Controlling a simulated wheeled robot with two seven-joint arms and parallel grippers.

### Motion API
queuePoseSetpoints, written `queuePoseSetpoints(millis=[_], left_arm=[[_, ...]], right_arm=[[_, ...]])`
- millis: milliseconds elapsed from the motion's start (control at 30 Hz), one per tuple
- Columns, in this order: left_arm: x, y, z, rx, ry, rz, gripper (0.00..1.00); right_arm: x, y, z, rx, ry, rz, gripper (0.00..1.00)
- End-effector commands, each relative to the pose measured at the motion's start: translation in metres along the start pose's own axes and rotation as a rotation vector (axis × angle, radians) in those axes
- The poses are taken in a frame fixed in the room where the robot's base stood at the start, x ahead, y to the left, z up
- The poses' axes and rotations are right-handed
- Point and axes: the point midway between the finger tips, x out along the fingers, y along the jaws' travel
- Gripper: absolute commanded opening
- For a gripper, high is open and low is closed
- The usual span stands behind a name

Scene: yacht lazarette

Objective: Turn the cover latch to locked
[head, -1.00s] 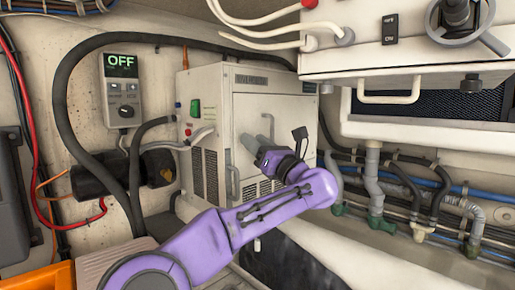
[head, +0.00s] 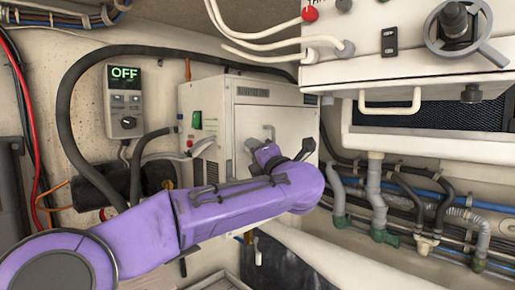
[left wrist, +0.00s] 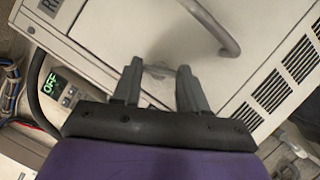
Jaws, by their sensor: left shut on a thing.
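The white cabinet's front cover (head: 252,118) faces me in the middle of the head view. My left gripper (head: 261,138) reaches it on a purple arm and is against the cover. In the left wrist view, my left gripper (left wrist: 158,88) has its two grey fingers set apart around a small pale piece (left wrist: 159,70) on the cover, which appears to be the latch. The fingers are shut on it. Its lock marking and exact angle are too small to read. My right gripper is in neither view.
A curved grey handle (left wrist: 222,28) stands out from the cover near my fingers. A wall controller (head: 124,100) reading OFF and thick black hose (head: 66,125) are at left. A white overhead unit (head: 385,65) and pipes (head: 376,190) crowd the right.

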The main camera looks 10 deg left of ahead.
Motion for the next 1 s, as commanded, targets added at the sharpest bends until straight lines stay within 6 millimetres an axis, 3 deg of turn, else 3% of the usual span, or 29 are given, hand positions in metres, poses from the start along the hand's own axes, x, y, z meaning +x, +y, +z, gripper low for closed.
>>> queuePoseSetpoints(millis=[33,500,1000], left_arm=[[0.002,0.005,0.001,0.040,0.004,-0.019,0.12],[0.002,0.007,0.002,0.367,0.003,-0.154,0.12],[0.002,0.005,0.000,0.476,0.003,-0.196,0.12]], right_arm=[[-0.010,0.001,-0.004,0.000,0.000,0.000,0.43],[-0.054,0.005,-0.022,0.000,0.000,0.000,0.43],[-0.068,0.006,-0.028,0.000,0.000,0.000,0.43]])
